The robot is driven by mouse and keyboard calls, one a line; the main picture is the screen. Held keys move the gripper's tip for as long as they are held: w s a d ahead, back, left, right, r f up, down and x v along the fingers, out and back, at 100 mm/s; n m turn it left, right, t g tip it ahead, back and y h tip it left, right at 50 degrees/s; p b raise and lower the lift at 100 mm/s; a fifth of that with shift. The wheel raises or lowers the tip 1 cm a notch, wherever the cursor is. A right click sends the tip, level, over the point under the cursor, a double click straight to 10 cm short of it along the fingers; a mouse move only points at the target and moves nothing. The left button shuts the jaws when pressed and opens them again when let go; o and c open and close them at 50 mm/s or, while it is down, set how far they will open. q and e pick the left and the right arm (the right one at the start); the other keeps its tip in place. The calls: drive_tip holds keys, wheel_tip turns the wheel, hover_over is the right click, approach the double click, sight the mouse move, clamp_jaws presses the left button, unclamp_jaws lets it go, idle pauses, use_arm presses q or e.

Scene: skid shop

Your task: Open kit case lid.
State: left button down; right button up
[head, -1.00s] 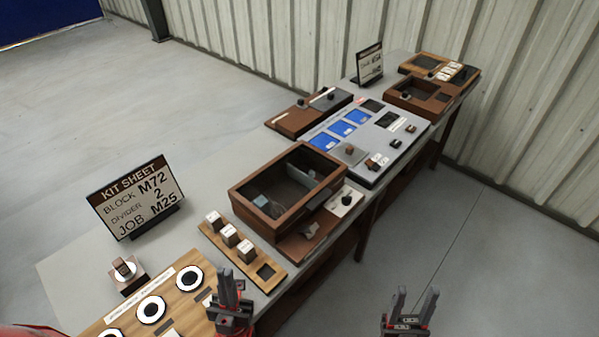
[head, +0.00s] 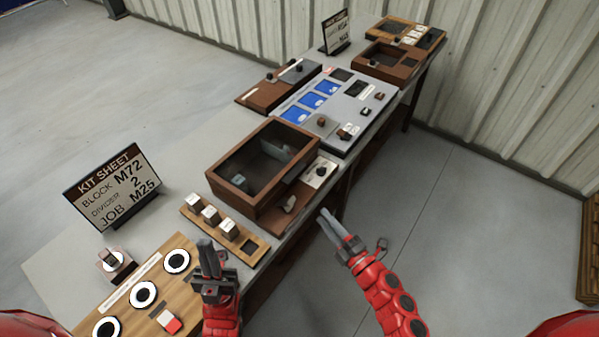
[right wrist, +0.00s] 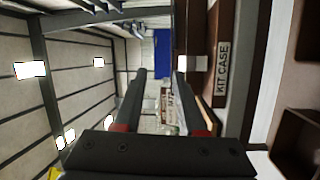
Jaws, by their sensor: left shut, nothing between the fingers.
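The kit case (head: 229,193) is a brown wooden box on the bench, its lid (head: 250,158) a brown frame with a dark see-through pane. The lid looks shut; a small grey-blue item shows dimly through it. In the right wrist view a "KIT CASE" label (right wrist: 222,65) is on brown wood right of the fingers. My right gripper (head: 325,212) is off the bench's front edge, right of the case and not touching it; its fingers stand apart and empty in the wrist view (right wrist: 160,74). My left gripper (head: 206,244) is shut and empty, in front of the block strip.
A wooden strip with several blocks (head: 210,214) lies just before the case. A kit sheet sign (head: 115,187) stands at left. A ledge with a knob (head: 320,171) adjoins the case at right. A grey panel (head: 345,120) lies beyond. Open floor (head: 470,210) is at right.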

drive_tip(key=shift+n+h, duration=0.4)
drive_tip(key=shift+h, duration=0.4)
drive_tip(key=f+x, duration=0.1)
drive_tip(key=x, duration=0.4)
drive_tip(key=w+d+b+x, duration=0.1)
drive_tip(key=x, duration=0.5)
drive_tip(key=d+f+x, duration=0.1)
drive_tip(key=x, duration=0.5)
drive_tip(key=shift+w+d+f+b, duration=0.1)
drive_tip(key=shift+w+f+b, duration=0.05)
drive_tip(key=shift+f+b, duration=0.2)
drive_tip(key=shift+w+r, duration=0.15)
drive_tip(key=shift+w, duration=0.1)
clamp_jaws()
